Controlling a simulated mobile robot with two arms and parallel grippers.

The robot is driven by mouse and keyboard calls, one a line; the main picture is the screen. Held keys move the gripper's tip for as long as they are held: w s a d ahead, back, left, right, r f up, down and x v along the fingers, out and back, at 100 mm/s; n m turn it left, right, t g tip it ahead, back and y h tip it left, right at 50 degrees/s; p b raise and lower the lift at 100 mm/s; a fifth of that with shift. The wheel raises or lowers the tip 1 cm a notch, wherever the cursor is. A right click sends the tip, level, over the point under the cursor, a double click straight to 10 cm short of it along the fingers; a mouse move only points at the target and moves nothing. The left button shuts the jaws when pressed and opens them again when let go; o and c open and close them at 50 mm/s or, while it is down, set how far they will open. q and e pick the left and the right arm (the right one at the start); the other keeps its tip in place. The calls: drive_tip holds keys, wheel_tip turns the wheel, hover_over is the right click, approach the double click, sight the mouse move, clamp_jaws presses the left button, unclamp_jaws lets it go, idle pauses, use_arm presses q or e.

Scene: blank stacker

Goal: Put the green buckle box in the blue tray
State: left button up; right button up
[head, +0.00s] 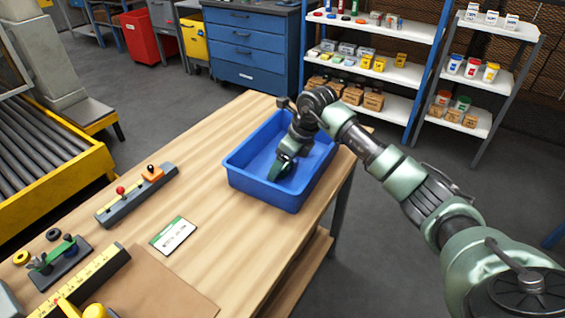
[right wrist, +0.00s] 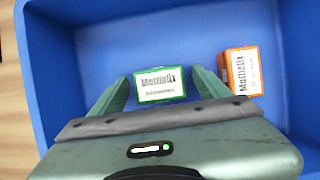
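The blue tray (head: 262,196) stands on the wooden table near its right edge. My right gripper (head: 282,168) reaches down into it; the right wrist view also shows the blue tray (right wrist: 45,75). In that view a green box with a white label (right wrist: 161,85) lies in the tray, between and just beyond the fingertips of my right gripper (right wrist: 160,78). The fingers are apart, with a narrow gap on each side of the box. In the head view I cannot make out the box clearly behind the gripper. My left gripper is not in view.
An orange box with a white label (right wrist: 242,72) lies in the tray, right of the right finger. On the table are a green-and-white card (head: 173,235), a grey fixture with red and orange parts (head: 137,196) and a yellow ruler (head: 85,280). Shelves (head: 405,73) stand behind.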

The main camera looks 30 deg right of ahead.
drive_tip(key=shift+r, duration=0.1)
drive_tip(key=v, duration=1.2)
drive_tip(key=shift+s, duration=0.1)
